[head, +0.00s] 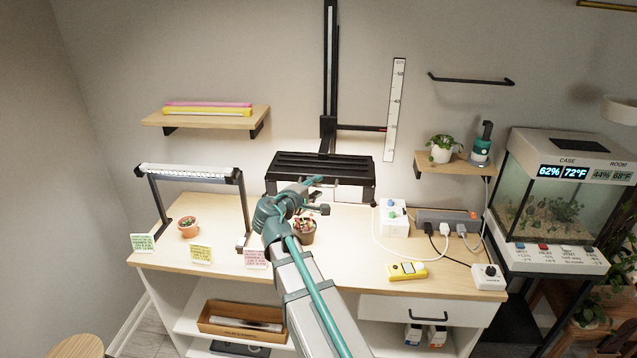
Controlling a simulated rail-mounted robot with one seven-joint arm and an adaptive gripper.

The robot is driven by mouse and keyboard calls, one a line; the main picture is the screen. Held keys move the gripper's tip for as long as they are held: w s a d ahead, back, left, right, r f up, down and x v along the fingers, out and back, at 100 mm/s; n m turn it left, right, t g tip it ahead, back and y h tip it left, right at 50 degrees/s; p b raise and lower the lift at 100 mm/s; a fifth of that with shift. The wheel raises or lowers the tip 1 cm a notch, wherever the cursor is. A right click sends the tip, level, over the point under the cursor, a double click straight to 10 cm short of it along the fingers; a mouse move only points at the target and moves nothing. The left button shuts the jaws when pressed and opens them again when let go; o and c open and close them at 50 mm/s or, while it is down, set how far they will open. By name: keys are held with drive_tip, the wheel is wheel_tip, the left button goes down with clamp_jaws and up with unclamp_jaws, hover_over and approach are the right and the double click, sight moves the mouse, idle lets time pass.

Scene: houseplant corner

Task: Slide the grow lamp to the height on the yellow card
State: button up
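The grow lamp (318,169) is a wide black ribbed fixture on a vertical black rail (330,65) on the back wall. A thin black arm (362,128) reaches from its carriage (328,128) to a white wall scale (396,105); its marks are too small to read surely. The yellow card (201,254) stands at the table's front edge, between a green card (143,243) and a pink card (256,258); its writing is illegible. My gripper (331,196) is in front of the lamp's lower edge, its fingers apart and seemingly empty. I cannot tell whether it touches the lamp.
A potted plant (304,232) stands just below my gripper. A second lamp (190,173) on a black stand is at left, with a small pot (188,227) beneath. A power strip (447,220), cables, a yellow device (407,271) and a terrarium (548,200) occupy the right.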

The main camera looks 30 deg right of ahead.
drive_tip(key=shift+x, duration=1.1)
clamp_jaws()
